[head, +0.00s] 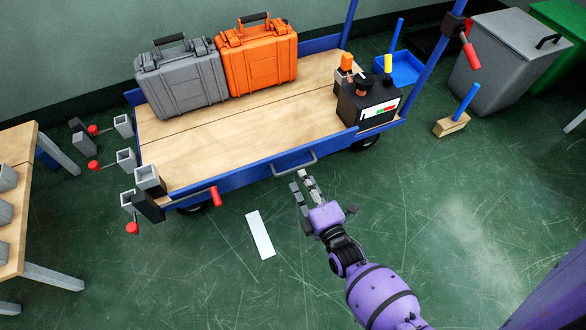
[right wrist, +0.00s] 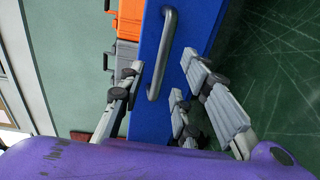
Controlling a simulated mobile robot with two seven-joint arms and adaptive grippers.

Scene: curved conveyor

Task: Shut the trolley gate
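The trolley (head: 190,155) has a wooden deck and blue frame. Along its near side runs a blue gate panel (head: 245,176) with a grey bar handle (head: 295,166). How far the gate stands from its closed position I cannot tell. My right gripper (head: 301,181) is just in front of the handle in the head view. In the right wrist view its fingers (right wrist: 165,85) are spread on either side of the blue panel (right wrist: 185,30), with the handle (right wrist: 162,55) ahead between them; nothing is gripped. My left gripper is not in view.
A grey case (head: 182,78) and an orange case (head: 258,58) stand at the deck's back; a black control box (head: 366,104) is at its right. A white strip (head: 260,235) lies on the floor. A wooden table (head: 22,170) is at left. Floor at right front is clear.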

